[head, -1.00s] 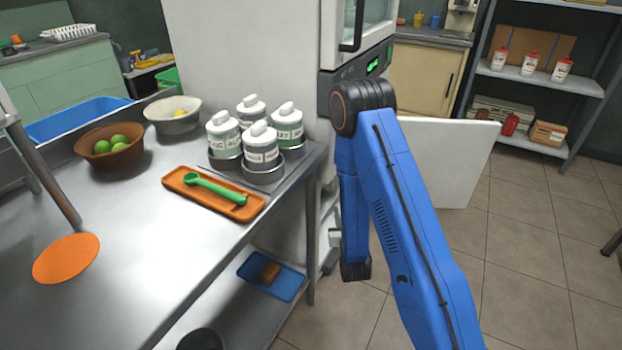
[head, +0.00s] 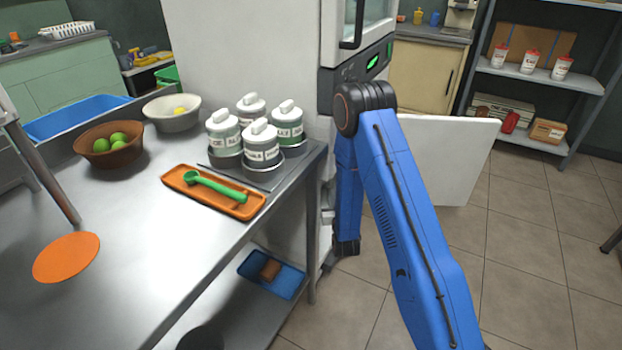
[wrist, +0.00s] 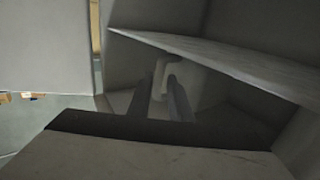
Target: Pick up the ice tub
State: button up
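My gripper (wrist: 160,100) shows in the wrist view inside a dim grey compartment. Its two dark fingers are apart, so it is open. A pale upright, handle-like shape (wrist: 161,72) stands ahead, seen between the fingertips, with a pale body beside it. It may be the ice tub, but the shade makes this hard to tell. I see no clear contact with it. In the head view the gripper and the tub are hidden behind my blue arm and the tall white machine (head: 235,60).
A white open door panel (head: 450,160) stands right of my arm. In the wrist view, a slanted ledge (wrist: 225,65) hangs above the fingers and a pale edge (wrist: 150,158) lies below. The steel table (head: 130,250) with canisters is on the left. Open floor lies right.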

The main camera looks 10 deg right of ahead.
aim_at(332, 184)
jog(key=shift+w+d+r, duration=0.1)
jog(key=shift+w+r, duration=0.05)
jog(key=shift+w, duration=1.45)
jog(key=shift+w+r, duration=0.15)
jog(key=shift+w, duration=1.45)
grip_shut()
